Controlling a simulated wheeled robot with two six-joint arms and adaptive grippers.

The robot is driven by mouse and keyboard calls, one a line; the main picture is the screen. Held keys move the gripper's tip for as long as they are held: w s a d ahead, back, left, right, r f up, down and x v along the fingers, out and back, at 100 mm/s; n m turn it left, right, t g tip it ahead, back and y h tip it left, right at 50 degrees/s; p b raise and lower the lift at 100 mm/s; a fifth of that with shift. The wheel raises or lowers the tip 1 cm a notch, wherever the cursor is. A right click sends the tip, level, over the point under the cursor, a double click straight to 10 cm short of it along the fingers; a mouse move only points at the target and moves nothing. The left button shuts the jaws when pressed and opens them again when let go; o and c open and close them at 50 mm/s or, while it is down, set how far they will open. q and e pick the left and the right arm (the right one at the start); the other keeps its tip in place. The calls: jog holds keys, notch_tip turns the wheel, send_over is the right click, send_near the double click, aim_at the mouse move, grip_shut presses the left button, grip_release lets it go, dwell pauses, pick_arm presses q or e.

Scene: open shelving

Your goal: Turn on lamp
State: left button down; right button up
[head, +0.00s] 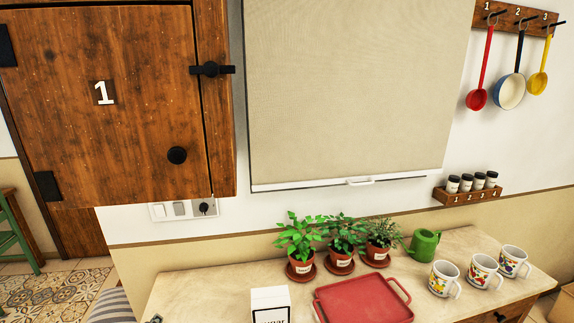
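No lamp shows in the head view. A wall plate below the wooden cabinet holds a white switch (158,210), a grey switch (179,208) and a socket with a black plug (204,207). The top of this plate is close under the cabinet's lower edge. I cannot tell what the switches control. Neither of my grippers is in view.
A wooden cabinet door (110,110) marked 1 fills the upper left. A blind (350,90) hangs in the middle. The counter (215,265) holds potted plants (341,262), a red tray (362,302), a white box (271,303), a green watering can (424,243) and mugs (482,271).

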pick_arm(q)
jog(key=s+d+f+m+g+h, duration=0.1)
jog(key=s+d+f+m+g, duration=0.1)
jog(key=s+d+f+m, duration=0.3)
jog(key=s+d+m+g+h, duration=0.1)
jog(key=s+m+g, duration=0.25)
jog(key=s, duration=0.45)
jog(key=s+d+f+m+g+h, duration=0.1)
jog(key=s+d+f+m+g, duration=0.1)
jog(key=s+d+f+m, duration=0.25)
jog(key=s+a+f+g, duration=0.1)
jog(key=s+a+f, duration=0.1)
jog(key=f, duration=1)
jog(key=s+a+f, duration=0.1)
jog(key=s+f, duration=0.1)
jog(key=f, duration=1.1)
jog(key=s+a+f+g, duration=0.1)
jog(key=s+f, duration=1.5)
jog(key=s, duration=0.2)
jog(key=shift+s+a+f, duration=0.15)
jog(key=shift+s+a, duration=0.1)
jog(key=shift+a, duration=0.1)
